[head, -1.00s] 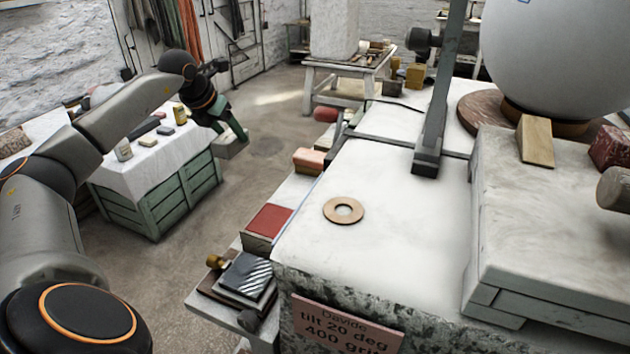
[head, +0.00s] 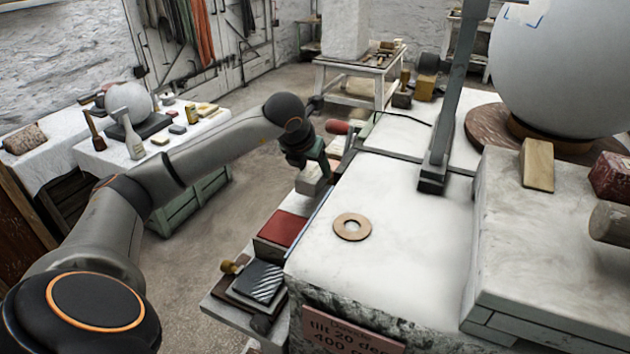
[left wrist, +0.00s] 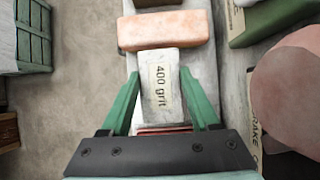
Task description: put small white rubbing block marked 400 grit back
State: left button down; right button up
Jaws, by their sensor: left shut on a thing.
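The small white block (left wrist: 160,88) shows its "400 grit" label in the left wrist view. It sits between the green fingers of my left gripper (left wrist: 160,100), which is shut on it. In the head view the white block (head: 313,180) hangs from the left gripper (head: 318,168) at the left side of the big stone table, over the low side shelf. A pinkish block (left wrist: 166,30) lies just beyond the held block in the wrist view. Whether the held block touches the shelf cannot be told. My right gripper is not in view.
A red block (head: 281,230) and a striped dark block (head: 258,281) lie on the shelf nearer me. A rounded pink thing (left wrist: 288,92) and a green block (left wrist: 268,20) are at right in the wrist view.

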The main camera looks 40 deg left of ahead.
pick_arm(q)
notch_tip(320, 180, down, 3)
jog(key=shift+r, duration=0.1)
jog(key=shift+w+d+f+p, duration=0.1)
jog(key=shift+f+p, duration=0.1)
jog(key=shift+f, duration=0.15)
jog(key=shift+d+f+p, duration=0.1)
jog(key=shift+f+p, duration=0.05)
jog(key=shift+f, duration=0.2)
jog(key=shift+c, duration=0.6)
grip_release()
jog(key=b+v, duration=0.1)
jog(key=v, duration=1.1)
